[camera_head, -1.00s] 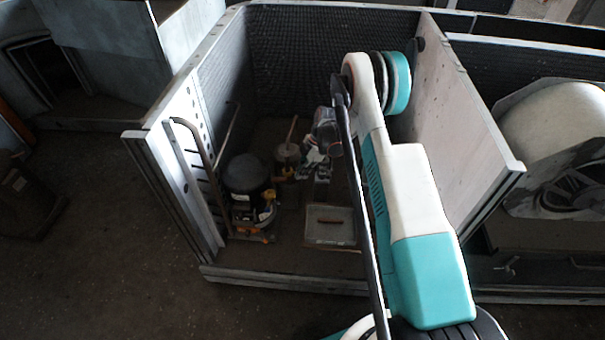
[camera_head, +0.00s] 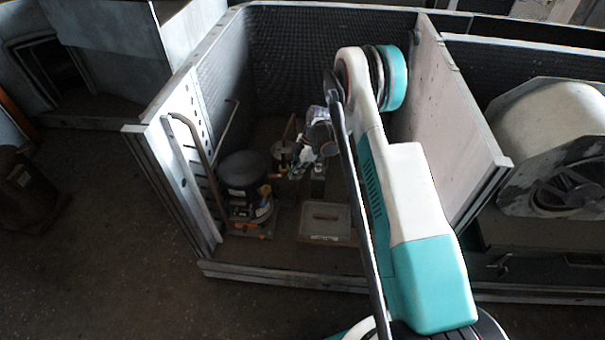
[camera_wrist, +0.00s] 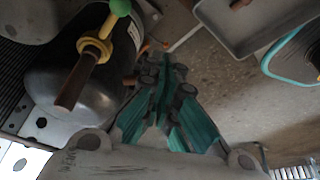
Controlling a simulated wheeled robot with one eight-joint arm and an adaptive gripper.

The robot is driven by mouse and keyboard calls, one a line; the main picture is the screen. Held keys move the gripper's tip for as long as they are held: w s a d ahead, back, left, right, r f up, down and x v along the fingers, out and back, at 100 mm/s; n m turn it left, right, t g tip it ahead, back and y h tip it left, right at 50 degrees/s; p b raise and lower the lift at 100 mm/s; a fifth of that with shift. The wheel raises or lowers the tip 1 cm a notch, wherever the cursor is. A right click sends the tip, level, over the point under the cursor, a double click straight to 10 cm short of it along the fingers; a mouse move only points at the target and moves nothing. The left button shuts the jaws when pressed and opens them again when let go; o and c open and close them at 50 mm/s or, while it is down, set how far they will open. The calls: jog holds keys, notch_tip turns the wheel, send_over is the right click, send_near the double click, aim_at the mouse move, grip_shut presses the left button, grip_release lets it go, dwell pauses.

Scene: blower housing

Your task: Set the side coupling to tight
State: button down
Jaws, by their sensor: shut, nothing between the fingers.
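A dark, dome-topped unit (camera_head: 245,168) stands at the left inside the grey bay, with yellow and orange parts low on it. In the wrist view, a rounded dark body (camera_wrist: 50,100) fills the upper left. In front of it are a yellow collar (camera_wrist: 95,48), a brown rod end (camera_wrist: 74,88) and a green ball (camera_wrist: 120,8). I cannot tell which part is the side coupling or how it is set. My gripper (camera_wrist: 164,68) has teal fingers, shut and empty, to the right of the collar and apart from it. In the head view my gripper (camera_head: 296,168) is small and dark, right of the unit.
A grey tray (camera_head: 326,222) lies on the bay floor to the right; it also shows in the wrist view (camera_wrist: 250,45). A bent rail (camera_head: 196,165) stands by the left wall. The bay's right wall (camera_head: 455,120) is close to my arm. A pale drum (camera_head: 555,120) lies beyond it.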

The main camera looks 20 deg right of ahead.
jog(key=w+d+r+p, duration=0.1)
jog(key=w+r+p, duration=0.1)
jog(key=r, duration=0.6)
jog(key=shift+w+d+p, duration=0.4)
jog(key=shift+w, duration=0.1)
